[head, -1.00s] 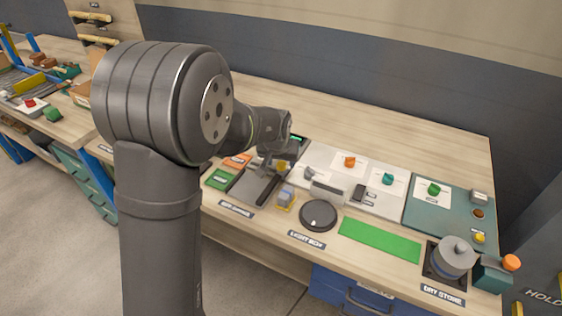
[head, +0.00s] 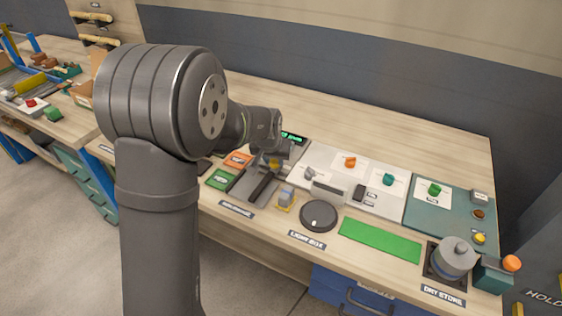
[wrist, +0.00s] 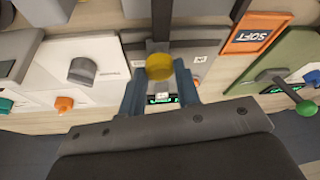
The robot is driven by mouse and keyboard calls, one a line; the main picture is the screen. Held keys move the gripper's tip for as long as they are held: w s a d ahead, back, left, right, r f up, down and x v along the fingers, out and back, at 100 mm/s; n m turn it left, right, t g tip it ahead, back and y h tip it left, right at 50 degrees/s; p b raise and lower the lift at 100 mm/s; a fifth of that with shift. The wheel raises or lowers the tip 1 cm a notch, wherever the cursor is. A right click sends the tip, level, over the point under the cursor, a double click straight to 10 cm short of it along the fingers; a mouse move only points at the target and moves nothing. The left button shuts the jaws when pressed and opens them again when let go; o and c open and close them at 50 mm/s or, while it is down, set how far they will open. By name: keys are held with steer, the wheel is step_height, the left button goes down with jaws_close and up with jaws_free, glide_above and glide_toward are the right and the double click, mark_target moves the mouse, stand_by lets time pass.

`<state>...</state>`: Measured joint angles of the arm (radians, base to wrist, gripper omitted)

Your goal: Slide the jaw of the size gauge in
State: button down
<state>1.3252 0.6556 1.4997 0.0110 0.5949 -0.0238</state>
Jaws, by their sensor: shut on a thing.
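The size gauge is a grey plate (head: 248,185) on the bench with a small green-lit display (head: 293,137) at its back. Its jaw is a dark bar (head: 262,186) lying across the plate, with a yellow knob (head: 274,164). My gripper (head: 273,156) is over the gauge. In the wrist view my gripper (wrist: 159,78) has one blue-grey finger on each side of the yellow knob (wrist: 160,65) and is shut on it. The lit display (wrist: 162,98) shows behind the knob, its reading too small to make out. My fingers partly hide the gauge body.
A yellow-based grey block (head: 286,198) and a round black dial (head: 318,215) stand to the right. A white board (head: 330,166) with small knobs lies beyond.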

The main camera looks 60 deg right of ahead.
steer(key=w, duration=0.7)
steer(key=shift+w, duration=0.15)
steer(key=c, duration=1.1)
jaws_free()
steer(key=shift+w, duration=0.1)
steer(key=shift+o, duration=0.2)
steer(key=v, duration=1.7)
steer(key=shift+a+r, duration=0.15)
steer(key=shift+a, duration=0.05)
steer(key=x, duration=1.7)
steer(key=shift+d, duration=0.2)
steer(key=shift+s, duration=0.25)
